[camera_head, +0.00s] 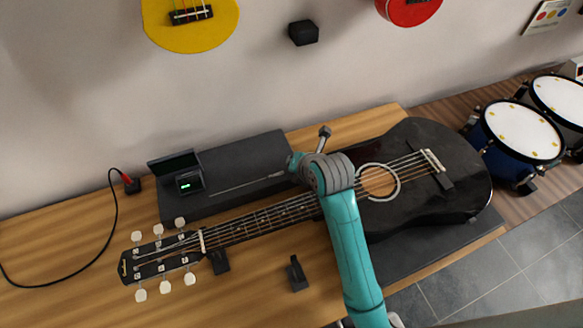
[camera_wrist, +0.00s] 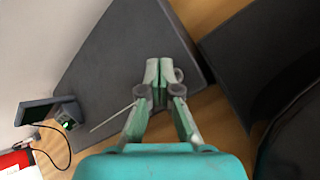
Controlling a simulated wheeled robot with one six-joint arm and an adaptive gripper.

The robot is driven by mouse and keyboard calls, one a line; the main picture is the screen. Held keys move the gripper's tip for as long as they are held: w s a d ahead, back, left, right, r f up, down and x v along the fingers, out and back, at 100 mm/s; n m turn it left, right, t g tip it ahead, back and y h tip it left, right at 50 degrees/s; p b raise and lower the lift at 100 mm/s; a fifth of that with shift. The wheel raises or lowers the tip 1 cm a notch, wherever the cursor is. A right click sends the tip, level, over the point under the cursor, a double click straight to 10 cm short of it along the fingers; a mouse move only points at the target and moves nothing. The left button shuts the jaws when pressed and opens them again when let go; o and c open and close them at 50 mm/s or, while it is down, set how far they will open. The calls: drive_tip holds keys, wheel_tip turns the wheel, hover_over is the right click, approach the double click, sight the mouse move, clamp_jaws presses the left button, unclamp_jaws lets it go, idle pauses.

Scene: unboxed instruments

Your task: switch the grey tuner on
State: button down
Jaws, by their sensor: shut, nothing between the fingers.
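A small dark grey box with a green lit mark on its face (camera_head: 187,183), which looks like the tuner, stands at the left end of a dark slab. It also shows at the left edge of the wrist view (camera_wrist: 68,115), small and partly covered by a dark panel (camera_wrist: 45,110). I cannot make out a switch on it. My gripper (camera_wrist: 158,72) is shut and empty, over the dark slab, well to the right of the tuner. In the head view my gripper is mostly hidden by my own wrist.
A thin rod (camera_head: 245,184) lies between tuner and gripper. The dark slab (camera_head: 240,158) lies behind a black guitar (camera_head: 430,165). Drums (camera_head: 520,130) stand at right. Bare wood (camera_head: 60,260) is free at front left.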

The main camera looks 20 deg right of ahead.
drive_tip(key=shift+r, duration=2.5)
